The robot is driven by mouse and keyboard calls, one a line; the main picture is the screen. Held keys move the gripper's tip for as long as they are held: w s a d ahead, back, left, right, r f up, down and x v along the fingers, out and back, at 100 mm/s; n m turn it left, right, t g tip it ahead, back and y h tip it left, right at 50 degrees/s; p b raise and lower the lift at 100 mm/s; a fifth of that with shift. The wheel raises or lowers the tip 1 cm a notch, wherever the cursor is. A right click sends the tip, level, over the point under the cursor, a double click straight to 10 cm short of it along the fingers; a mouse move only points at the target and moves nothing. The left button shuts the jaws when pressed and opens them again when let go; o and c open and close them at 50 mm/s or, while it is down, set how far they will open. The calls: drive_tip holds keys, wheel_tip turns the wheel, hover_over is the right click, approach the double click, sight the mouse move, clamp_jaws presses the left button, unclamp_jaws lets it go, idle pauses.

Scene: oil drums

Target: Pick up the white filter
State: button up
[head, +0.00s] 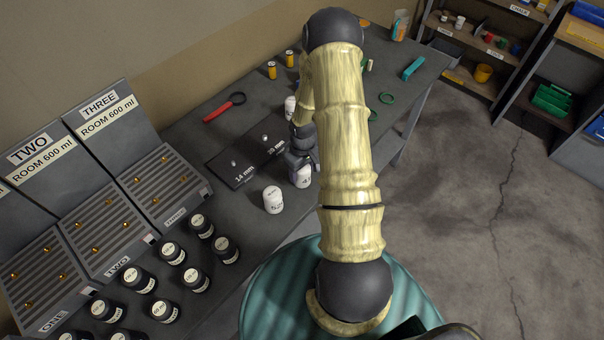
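Several white, filter-like cylinders with dark print stand on the grey table. One white cylinder (273,200) stands clear, left of and nearer than my gripper (301,172). A second white cylinder (304,181) is right at my gripper's fingers and partly hidden by them. A third white cylinder (290,103) stands farther back, partly behind my arm. Which one is the task's filter I cannot tell. My gripper points down over the second cylinder; whether its fingers are closed on it does not show.
A dark plate (242,163) marked 14 mm and 28 mm lies left of my gripper. Black-lidded jars (199,226) and ridged stands (165,187) fill the near left. A red-handled magnifier (225,107), yellow cans (272,70) and a teal tool (413,69) lie farther back.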

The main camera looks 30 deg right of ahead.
drive_tip(key=c, duration=0.8)
drive_tip(key=shift+o, duration=0.2)
drive_tip(key=shift+w+r, duration=0.1)
wheel_tip(320, 180, up, 10)
drive_tip(key=b, duration=0.3)
